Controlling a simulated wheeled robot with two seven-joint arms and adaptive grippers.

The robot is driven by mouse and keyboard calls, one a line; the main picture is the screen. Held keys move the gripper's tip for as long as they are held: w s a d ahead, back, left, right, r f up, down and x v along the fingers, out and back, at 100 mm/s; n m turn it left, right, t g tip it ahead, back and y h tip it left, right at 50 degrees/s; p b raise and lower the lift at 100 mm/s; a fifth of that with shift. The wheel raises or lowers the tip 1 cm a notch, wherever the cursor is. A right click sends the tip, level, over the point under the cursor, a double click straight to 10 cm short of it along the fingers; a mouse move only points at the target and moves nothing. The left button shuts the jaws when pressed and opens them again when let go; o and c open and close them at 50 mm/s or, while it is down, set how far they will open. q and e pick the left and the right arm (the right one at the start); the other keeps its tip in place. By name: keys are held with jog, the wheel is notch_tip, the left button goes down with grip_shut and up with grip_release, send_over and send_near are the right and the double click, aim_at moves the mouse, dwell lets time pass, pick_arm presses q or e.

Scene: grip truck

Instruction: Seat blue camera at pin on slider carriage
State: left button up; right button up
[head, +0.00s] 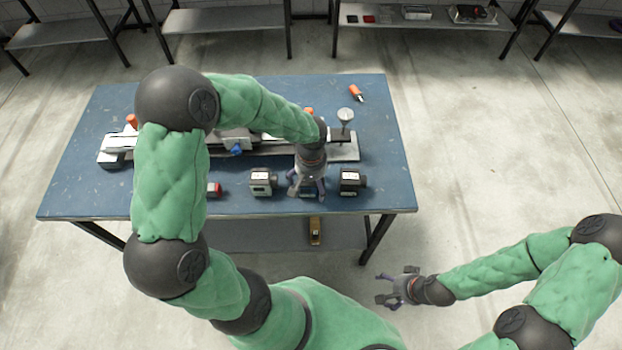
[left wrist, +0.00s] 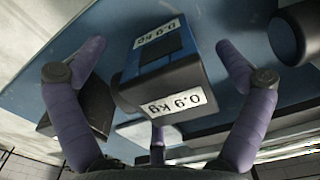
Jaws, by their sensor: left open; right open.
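The blue camera (left wrist: 165,60), a dark box with a blue band and white "0.9 kg" labels, lies between the spread fingers of my left gripper (left wrist: 160,48) in the left wrist view. Gaps show on both sides of it. In the head view my left gripper (head: 307,190) is over the table's front edge area and mostly hides this camera. The slider carriage (head: 236,138), with a blue knob, sits on the long rail behind, partly hidden by my left arm. I cannot make out its pin. My right gripper (head: 380,288) is open and empty, off the table at the lower right.
Similar dark cameras stand left (head: 262,181) and right (head: 350,181) of my left gripper. A red item (head: 214,189) lies further left. A round-topped knob (head: 345,115) stands near the rail's right end. An orange-handled tool (head: 356,93) lies behind on the blue table (head: 385,130).

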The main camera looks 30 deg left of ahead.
pick_arm(q)
jog(key=shift+c, duration=0.3)
jog(key=c, duration=1.9)
jog(key=o, duration=0.8)
jog(key=shift+c, duration=0.2)
jog(key=shift+w+r+p, duration=0.1)
jog(key=shift+r+p, duration=0.8)
jog(key=shift+r, duration=0.4)
jog(key=shift+r+p, duration=1.75)
jog(key=shift+r, duration=0.75)
jog(key=shift+r, duration=0.1)
